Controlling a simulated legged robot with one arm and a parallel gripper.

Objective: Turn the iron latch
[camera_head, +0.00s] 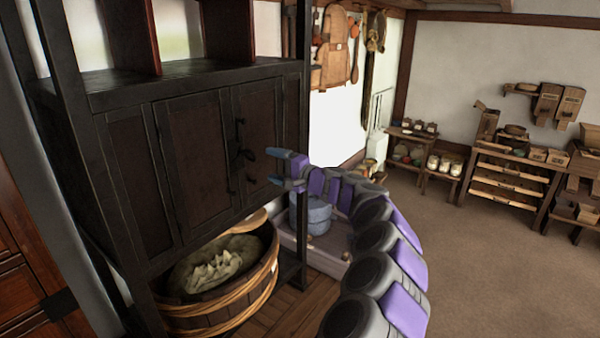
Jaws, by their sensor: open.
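A dark wooden cabinet (190,134) with panelled doors stands at the left. A small dark iron latch (246,155) sits at the middle of the doors, near the meeting edge, with its end sticking out to the right. Thin dark pulls show above and below it. My gripper (273,167) is open, just right of the latch in the picture, with its fingers pointing left towards the doors. A gap shows between the fingertips and the latch, and nothing is seen between the fingers. I cannot tell the exact depth between them.
Below the cabinet, a wooden tub (262,290) holds a cloth sack (212,265). A grey-blue round vessel (316,216) stands in a low pale box (330,262) behind my arm. Shelves with boxes (508,185) line the far wall. The brown floor (480,270) at right is clear.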

